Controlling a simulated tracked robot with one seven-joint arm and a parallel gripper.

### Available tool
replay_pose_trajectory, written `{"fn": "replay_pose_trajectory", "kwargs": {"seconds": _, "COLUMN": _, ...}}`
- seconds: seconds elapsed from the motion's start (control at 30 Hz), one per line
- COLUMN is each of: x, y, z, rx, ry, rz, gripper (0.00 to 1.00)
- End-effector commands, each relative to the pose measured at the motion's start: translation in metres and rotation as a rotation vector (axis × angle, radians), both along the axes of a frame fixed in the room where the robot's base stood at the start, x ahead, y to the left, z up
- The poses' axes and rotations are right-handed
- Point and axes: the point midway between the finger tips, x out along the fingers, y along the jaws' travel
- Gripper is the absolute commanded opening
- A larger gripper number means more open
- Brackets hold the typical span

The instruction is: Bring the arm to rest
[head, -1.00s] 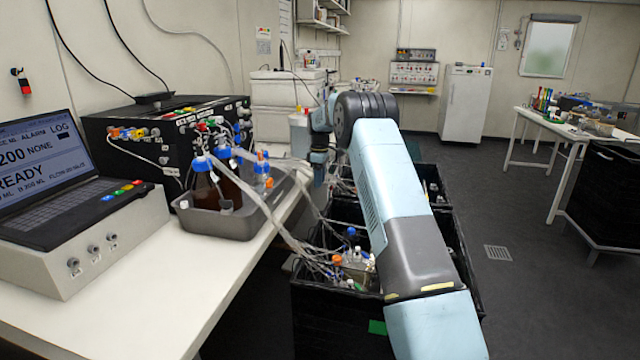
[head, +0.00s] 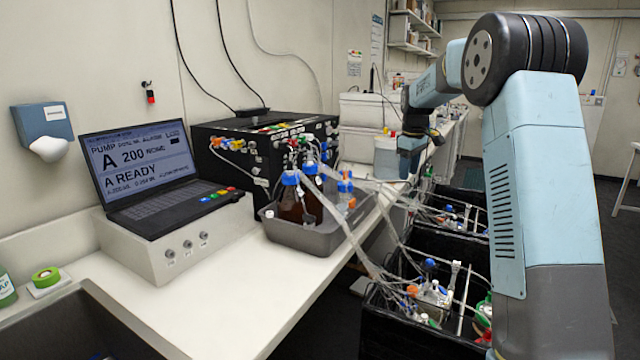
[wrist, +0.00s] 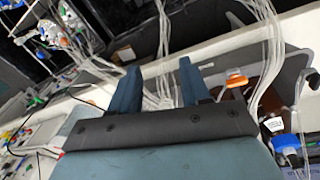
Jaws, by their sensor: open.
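My gripper (wrist: 158,88) shows in the wrist view with its two blue-grey fingers spread apart and nothing between them. Behind the fingers are clear tubes and the pale bench edge. In the head view my arm rises at the right, bends at a dark elbow, and reaches forward. Its end hangs downward near the bench's right edge, beside a pale round container (head: 388,158). The fingertips are too small there to make out.
A grey tray (head: 300,240) with brown, blue-capped bottles stands on the bench (head: 235,305). Clear tubes (head: 368,255) run from it to black crates (head: 400,335) below my arm. A laptop (head: 145,165) and a black pump box (head: 262,150) stand behind.

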Motion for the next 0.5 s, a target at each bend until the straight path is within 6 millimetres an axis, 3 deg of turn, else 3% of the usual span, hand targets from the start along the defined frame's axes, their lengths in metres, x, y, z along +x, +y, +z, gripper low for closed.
{"fn": "replay_pose_trajectory", "kwargs": {"seconds": 0.2, "x": -0.061, "y": 0.009, "z": 0.044, "rx": 0.012, "ry": -0.051, "rz": -0.093, "gripper": 0.47}}
{"fn": "replay_pose_trajectory", "kwargs": {"seconds": 0.5, "x": -0.149, "y": 0.019, "z": 0.082, "rx": 0.038, "ry": -0.116, "rz": -0.226, "gripper": 0.47}}
